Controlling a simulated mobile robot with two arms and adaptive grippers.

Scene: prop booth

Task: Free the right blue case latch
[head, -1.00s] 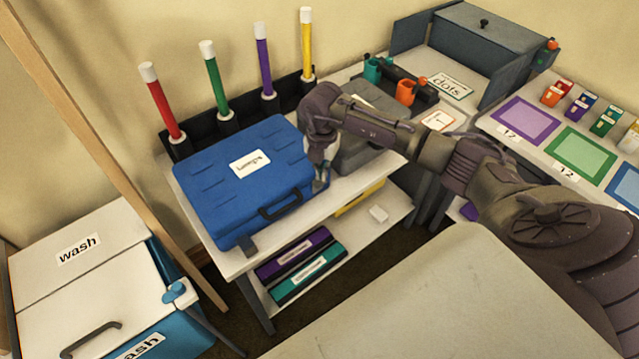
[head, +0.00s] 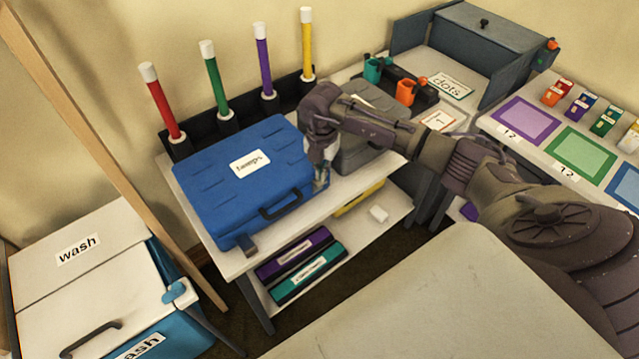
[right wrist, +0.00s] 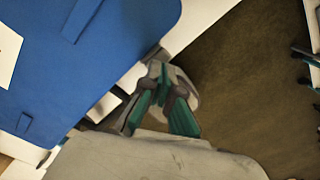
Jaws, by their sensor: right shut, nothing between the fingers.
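The blue case (head: 245,175) lies closed on the white table, with a white label on its lid and a dark handle (head: 280,204) on its front. A grey latch (head: 248,244) shows at its front left. My right gripper (head: 322,180) is at the case's front right corner and covers the place of the right latch, so I cannot tell how that latch stands. In the right wrist view the gripper (right wrist: 160,82) is shut and empty, beside the edge of the blue case (right wrist: 75,65). Contact with the latch cannot be seen. My left gripper is not in view.
A grey case (head: 367,145) stands just right of the blue case, behind my right arm. A rack with red, green, purple and yellow sticks (head: 305,45) stands behind. A shelf below holds purple and teal boxes (head: 310,274). A wash bin (head: 80,250) is at left.

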